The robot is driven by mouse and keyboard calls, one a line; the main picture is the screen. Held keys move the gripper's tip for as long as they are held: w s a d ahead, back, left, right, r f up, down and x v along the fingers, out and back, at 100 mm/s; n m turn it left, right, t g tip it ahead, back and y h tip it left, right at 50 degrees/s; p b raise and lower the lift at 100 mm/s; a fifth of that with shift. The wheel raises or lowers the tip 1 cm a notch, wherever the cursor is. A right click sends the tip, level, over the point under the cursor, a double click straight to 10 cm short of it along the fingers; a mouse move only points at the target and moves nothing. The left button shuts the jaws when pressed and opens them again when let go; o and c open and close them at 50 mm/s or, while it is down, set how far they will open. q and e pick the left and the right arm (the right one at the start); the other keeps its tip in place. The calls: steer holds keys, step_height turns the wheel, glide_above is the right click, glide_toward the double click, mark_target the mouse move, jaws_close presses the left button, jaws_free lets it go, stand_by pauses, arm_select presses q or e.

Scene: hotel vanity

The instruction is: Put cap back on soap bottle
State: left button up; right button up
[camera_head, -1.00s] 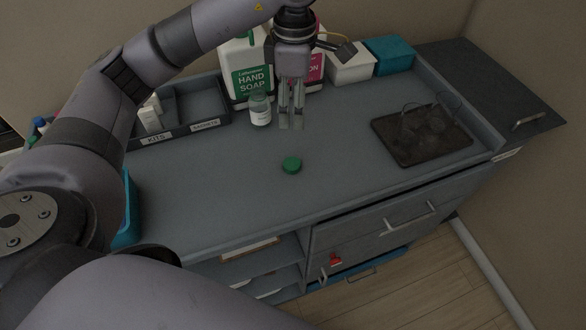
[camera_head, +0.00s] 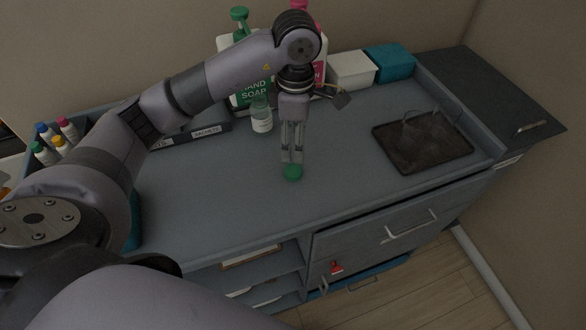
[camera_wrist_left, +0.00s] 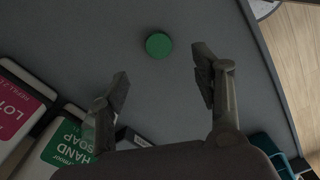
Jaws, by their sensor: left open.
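A green round cap (camera_head: 292,173) lies on the grey counter, apart from the bottles. It also shows in the left wrist view (camera_wrist_left: 158,46), just beyond the fingertips. My left gripper (camera_head: 292,160) points down, open and empty, with its fingertips close above the cap. In the left wrist view my left gripper (camera_wrist_left: 163,78) has its two fingers spread wide. A small clear bottle (camera_head: 261,122) with a white label stands upright behind and left of the gripper, with no cap visible on it. My right gripper is not in view.
A large white hand soap jug (camera_head: 254,93) with a green label stands at the back, beside a pink-labelled jug (camera_wrist_left: 20,108). A dark tray (camera_head: 420,150) lies at right. White (camera_head: 351,70) and teal (camera_head: 389,62) boxes stand behind. The counter around the cap is clear.

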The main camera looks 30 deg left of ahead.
arm_select(q)
steer(key=p, duration=0.1)
glide_above(293, 170)
steer(key=f, duration=0.4)
steer(key=shift+s+d+f, duration=0.1)
steer(key=shift+d+f, duration=0.1)
steer(key=shift+d, duration=0.1)
steer(key=shift+f, duration=0.5)
steer(key=shift+f+p, duration=0.15)
steer(key=shift+p, duration=0.3)
steer(key=f, duration=0.1)
steer(key=f+p, duration=0.1)
steer(key=f, duration=0.1)
steer(key=f+p, duration=0.1)
steer(key=shift+a+f, duration=0.15)
steer(key=shift+a, duration=0.1)
steer(key=shift+f, duration=0.3)
steer(key=c, duration=0.8)
